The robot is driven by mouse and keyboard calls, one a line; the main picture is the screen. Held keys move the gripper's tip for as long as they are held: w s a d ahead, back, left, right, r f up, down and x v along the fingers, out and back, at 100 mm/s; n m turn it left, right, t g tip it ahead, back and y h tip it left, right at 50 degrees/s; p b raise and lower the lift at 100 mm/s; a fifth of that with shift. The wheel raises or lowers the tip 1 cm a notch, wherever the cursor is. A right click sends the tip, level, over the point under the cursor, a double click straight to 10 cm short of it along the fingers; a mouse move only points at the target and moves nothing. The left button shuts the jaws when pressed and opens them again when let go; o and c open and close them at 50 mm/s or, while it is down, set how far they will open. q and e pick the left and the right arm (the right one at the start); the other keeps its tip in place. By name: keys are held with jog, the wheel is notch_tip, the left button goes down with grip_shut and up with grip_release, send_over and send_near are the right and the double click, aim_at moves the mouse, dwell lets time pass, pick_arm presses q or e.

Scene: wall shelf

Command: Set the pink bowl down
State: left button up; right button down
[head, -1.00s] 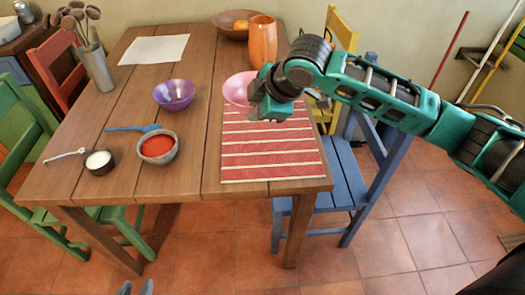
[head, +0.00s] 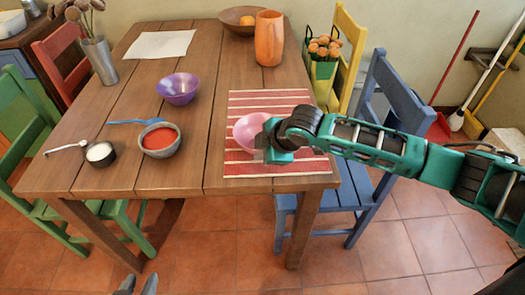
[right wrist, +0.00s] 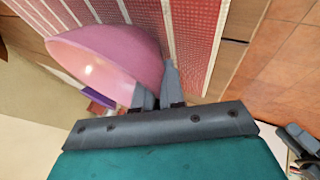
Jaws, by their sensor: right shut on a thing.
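The pink bowl (head: 250,129) is over the red-and-white striped mat (head: 265,101) at the right front of the wooden table. My right gripper (head: 268,146) is shut on the bowl's near right side. In the right wrist view the fingers (right wrist: 152,88) pinch the wall of the pink bowl (right wrist: 105,58). The bowl looks tilted in the head view. I cannot tell whether its base touches the mat. My left gripper is not in view.
A purple bowl (head: 178,88), a grey bowl of red sauce (head: 159,140) and a small dark cup (head: 100,153) stand left of the mat. An orange vase (head: 269,38) and a brown bowl (head: 237,19) stand at the back. A blue chair (head: 385,130) is at the right.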

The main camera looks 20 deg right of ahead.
jog(key=c, duration=1.7)
grip_release()
jog(key=shift+f, duration=0.1)
jog(key=o, duration=0.5)
